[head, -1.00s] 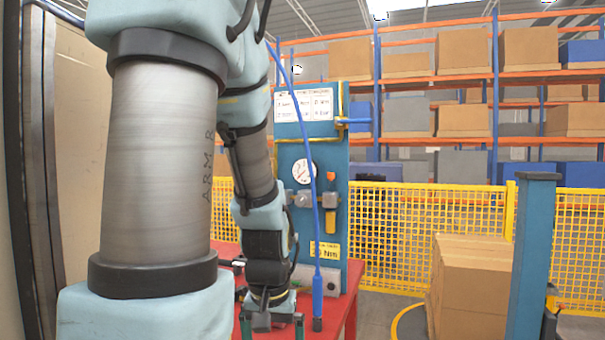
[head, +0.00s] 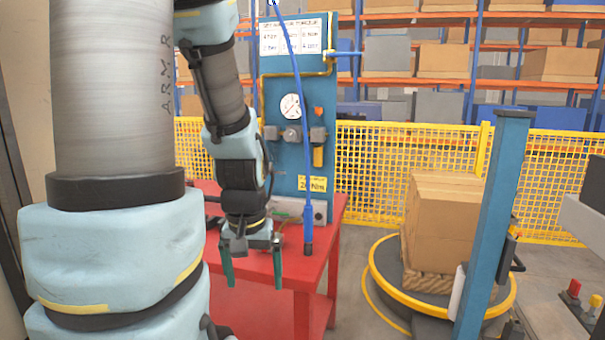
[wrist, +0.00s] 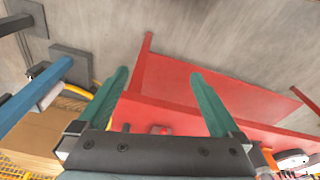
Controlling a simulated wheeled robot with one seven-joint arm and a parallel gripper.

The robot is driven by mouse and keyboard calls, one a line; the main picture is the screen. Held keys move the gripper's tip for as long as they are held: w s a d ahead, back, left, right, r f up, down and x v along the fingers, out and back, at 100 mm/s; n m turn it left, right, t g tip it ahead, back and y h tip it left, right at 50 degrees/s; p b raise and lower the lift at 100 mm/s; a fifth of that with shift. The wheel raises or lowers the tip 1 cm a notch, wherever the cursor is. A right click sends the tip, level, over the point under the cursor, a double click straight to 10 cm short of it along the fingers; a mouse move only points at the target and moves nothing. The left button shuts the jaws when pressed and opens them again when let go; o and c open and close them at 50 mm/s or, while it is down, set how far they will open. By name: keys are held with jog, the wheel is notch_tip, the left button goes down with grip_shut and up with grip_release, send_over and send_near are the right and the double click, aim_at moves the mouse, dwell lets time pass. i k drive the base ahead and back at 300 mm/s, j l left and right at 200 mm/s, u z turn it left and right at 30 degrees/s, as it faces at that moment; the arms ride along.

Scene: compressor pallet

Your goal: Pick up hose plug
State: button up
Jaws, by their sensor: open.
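A blue hose (head: 298,95) hangs down in front of the blue panel in the head view. Its lower end is a thicker blue fitting with a dark tip, seemingly the hose plug (head: 308,235). My gripper (head: 252,268) points down to the left of the plug, near the front of the red table (head: 290,285). Its two green fingers are spread apart with nothing visible between them. In the wrist view my gripper (wrist: 159,76) is also open over the red table (wrist: 210,95). I cannot make out the plug there.
The blue panel (head: 270,90) with a pressure gauge (head: 291,106) stands at the table's back. A yellow mesh fence (head: 375,165) runs behind.

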aim_at(308, 209)
jog(key=l, duration=1.4)
jog(key=k+l+u, duration=0.15)
jog(key=l, duration=0.7)
jog(key=k+l+u, duration=0.15)
jog(key=l, duration=0.25)
jog(key=l+u, duration=0.15)
jog(key=u, duration=2.05)
